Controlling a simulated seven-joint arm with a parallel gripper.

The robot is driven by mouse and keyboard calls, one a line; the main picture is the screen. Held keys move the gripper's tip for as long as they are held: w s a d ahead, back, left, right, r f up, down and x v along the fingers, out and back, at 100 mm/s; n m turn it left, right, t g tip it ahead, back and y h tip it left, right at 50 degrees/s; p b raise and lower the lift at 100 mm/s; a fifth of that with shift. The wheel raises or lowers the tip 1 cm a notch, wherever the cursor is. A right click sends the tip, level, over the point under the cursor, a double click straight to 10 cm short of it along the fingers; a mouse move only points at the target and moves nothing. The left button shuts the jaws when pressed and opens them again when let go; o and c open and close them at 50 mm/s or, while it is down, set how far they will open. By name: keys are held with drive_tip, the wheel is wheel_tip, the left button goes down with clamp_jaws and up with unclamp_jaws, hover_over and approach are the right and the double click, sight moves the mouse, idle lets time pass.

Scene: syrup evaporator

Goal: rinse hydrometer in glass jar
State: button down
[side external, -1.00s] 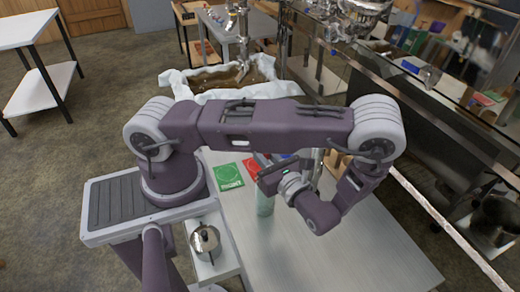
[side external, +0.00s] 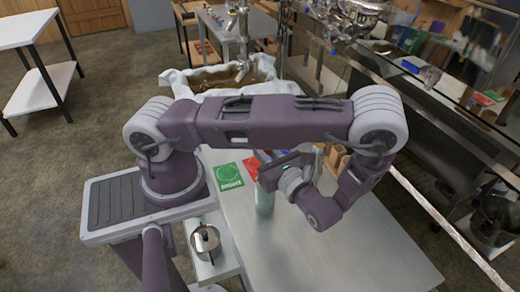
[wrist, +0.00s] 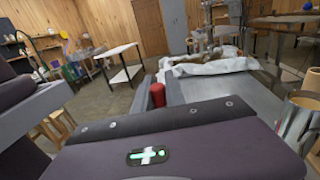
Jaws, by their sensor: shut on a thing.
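My gripper (side external: 262,170) is over the near part of the metal table, seen from the side and partly hidden by my own wrist. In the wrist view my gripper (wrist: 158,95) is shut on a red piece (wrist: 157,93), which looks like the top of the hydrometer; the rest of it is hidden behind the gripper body. A pale green, upright glass jar (side external: 264,199) stands on the table directly below the gripper. I cannot tell whether the hydrometer's lower end is inside the jar.
A lidded metal pot (side external: 206,241) sits on a low stand at the left. A cloth-lined trough (side external: 180,82) is behind. The table's front (side external: 320,260) is clear.

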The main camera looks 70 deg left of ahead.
wheel_tip(320, 180, up, 15)
drive_tip(key=shift+f, duration=0.15)
idle(0.7)
idle(0.3)
